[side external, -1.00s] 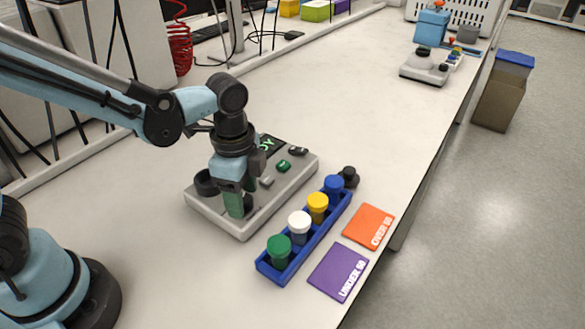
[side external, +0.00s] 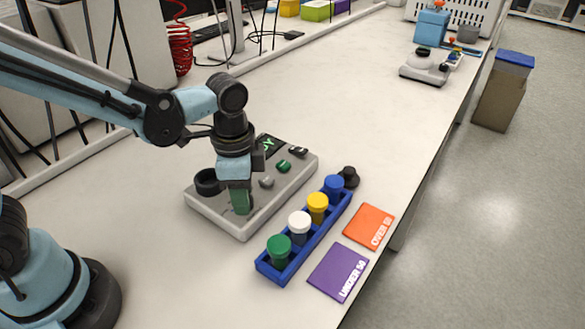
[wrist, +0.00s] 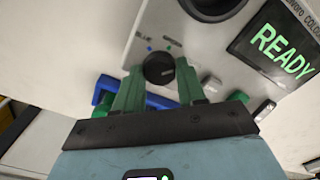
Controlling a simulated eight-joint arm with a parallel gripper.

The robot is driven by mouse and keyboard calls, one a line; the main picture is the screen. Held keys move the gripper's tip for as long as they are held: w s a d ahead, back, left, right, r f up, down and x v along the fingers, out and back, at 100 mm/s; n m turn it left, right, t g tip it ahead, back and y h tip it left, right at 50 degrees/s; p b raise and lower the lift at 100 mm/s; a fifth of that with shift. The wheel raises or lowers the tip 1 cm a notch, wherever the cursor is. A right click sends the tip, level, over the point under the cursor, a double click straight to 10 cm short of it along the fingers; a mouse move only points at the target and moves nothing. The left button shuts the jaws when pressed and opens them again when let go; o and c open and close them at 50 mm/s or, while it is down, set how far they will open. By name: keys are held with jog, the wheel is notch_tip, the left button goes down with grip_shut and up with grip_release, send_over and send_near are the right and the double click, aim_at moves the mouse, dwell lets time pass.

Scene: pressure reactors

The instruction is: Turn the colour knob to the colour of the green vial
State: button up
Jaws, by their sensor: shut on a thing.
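The colour knob (wrist: 158,68) is a round black knob on the grey device (side external: 240,228); in the side view it is hidden by my gripper. My gripper (side external: 241,207) points down over the device's front part. In the wrist view its two green fingers (wrist: 157,92) are shut on the knob, one on each side. Small coloured dots, blue and green among them, mark the panel by the knob. Which mark the knob points at cannot be told. The green vial (side external: 279,250) stands upright in the nearest slot of the blue rack (side external: 265,268).
White (side external: 299,222), yellow (side external: 317,204) and blue (side external: 334,185) vials share the rack. The device's screen (wrist: 272,45) reads READY. An orange card (side external: 369,227) and a purple card (side external: 338,272) lie right of the rack. A black object (side external: 349,177) stands beyond it.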

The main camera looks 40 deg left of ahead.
jog(key=n, duration=0.4)
jog(key=shift+n, duration=2.2)
jog(key=o, duration=1.1)
jog(key=shift+r, duration=0.1)
notch_tip(320, 180, up, 12)
jog(key=shift+f, duration=0.1)
jog(key=shift+a, duration=0.1)
